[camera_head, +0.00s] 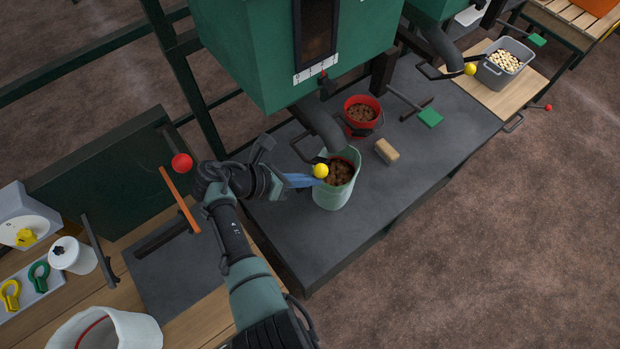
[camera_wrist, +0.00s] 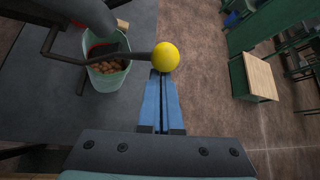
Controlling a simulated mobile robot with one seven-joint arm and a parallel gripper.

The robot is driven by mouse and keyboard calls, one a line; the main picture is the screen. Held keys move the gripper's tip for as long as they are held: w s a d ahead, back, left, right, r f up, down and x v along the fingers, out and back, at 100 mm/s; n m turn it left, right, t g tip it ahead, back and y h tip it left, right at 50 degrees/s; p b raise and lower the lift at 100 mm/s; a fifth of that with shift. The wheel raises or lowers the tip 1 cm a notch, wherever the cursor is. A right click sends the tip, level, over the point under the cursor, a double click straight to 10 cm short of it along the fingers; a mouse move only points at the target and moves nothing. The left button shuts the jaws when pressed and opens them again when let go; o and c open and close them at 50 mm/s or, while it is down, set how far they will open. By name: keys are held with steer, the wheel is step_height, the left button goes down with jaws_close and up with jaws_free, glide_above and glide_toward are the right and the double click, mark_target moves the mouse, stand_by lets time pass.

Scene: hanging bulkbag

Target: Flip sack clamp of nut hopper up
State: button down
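The nut hopper (camera_head: 250,45) is a green box with brown contents behind its window and a grey bent spout (camera_head: 318,125) below. Its sack clamp (camera_head: 304,150) is a dark bar frame at the spout, with a yellow ball knob (camera_head: 320,171); the knob also shows in the wrist view (camera_wrist: 165,56). A pale green sack (camera_head: 336,190) with brown nuts stands under the spout. My gripper (camera_head: 312,181) has its blue fingers together, tips at the yellow knob; they also show in the wrist view (camera_wrist: 161,76). The knob overlaps the tips there, so contact cannot be told.
A red bucket (camera_head: 362,118) of brown pieces and a tan block (camera_head: 386,151) are on the dark platform (camera_head: 440,150). A second hopper's yellow knob (camera_head: 470,69) and a grey crate (camera_head: 507,62) are at upper right. A red ball handle (camera_head: 182,164) is near my wrist.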

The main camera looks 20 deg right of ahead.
steer(key=shift+w+r, duration=0.4)
step_height(320, 180, down, 4)
steer(key=s+a+b, duration=0.1)
steer(key=s, duration=0.1)
steer(key=v, duration=0.9)
steer(key=shift+s+a+b, duration=0.25)
steer(key=shift+b, duration=0.1)
steer(key=shift+r, duration=0.1)
